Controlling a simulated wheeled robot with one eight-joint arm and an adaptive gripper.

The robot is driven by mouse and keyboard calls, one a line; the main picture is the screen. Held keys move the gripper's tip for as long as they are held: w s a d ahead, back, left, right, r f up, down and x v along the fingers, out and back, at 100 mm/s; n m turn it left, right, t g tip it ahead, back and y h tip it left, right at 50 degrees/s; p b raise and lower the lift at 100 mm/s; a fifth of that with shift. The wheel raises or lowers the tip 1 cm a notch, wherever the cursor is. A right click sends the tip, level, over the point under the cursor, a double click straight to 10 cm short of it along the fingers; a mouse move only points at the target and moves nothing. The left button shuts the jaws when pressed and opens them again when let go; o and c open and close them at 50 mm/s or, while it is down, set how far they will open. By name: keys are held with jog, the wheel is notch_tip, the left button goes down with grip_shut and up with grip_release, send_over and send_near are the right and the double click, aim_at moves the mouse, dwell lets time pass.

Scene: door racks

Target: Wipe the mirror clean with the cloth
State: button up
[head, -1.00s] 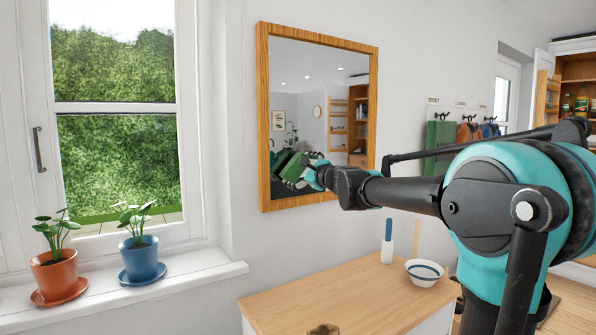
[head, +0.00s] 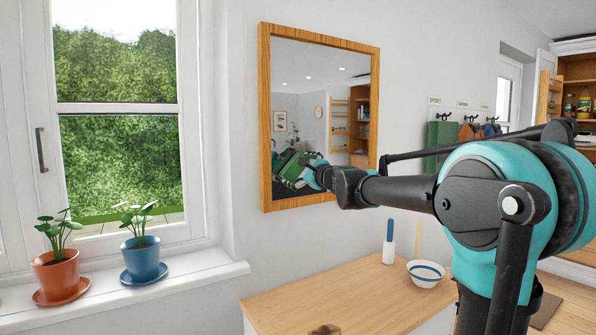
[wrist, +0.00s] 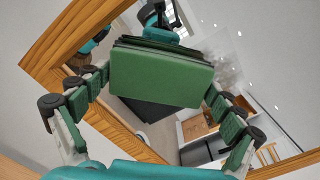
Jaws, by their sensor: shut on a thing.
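The mirror (head: 325,90) hangs on the wall in a wooden frame (head: 265,120). My gripper (head: 308,172) is at its lower part in the head view. In the wrist view, my gripper (wrist: 155,92) is shut on a folded green cloth (wrist: 160,80), with a finger on either side. The cloth shows only in part in the head view (head: 288,165), where it is hard to part from its reflection. I cannot tell whether the cloth touches the glass. A faint whitish haze shows on the glass right of the cloth in the wrist view.
Two potted plants (head: 140,255) stand on the windowsill at left. Cloths hang on hooks (head: 440,135) at right. The wall around the mirror is clear.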

aim_at(291, 154)
jog(key=shift+w+a, duration=0.15)
jog(key=shift+w, duration=0.1)
jog(key=shift+w+d+r, duration=1.2)
jog(key=shift+w+d, duration=1.75)
jog(key=shift+d, duration=1.3)
jog(key=shift+s+a, duration=1)
jog(key=shift+a, duration=0.45)
jog(key=shift+s+a, duration=0.95)
jog(key=shift+a, duration=0.5)
jog(key=shift+s+a, duration=1)
jog(key=shift+a, duration=0.45)
jog(key=shift+r, duration=1.1)
jog(key=shift+w+d, duration=1)
jog(key=shift+d, duration=0.45)
jog(key=shift+w+d, duration=1)
jog(key=shift+d, duration=0.5)
jog(key=shift+w+d, duration=1)
jog(key=shift+d, duration=0.45)
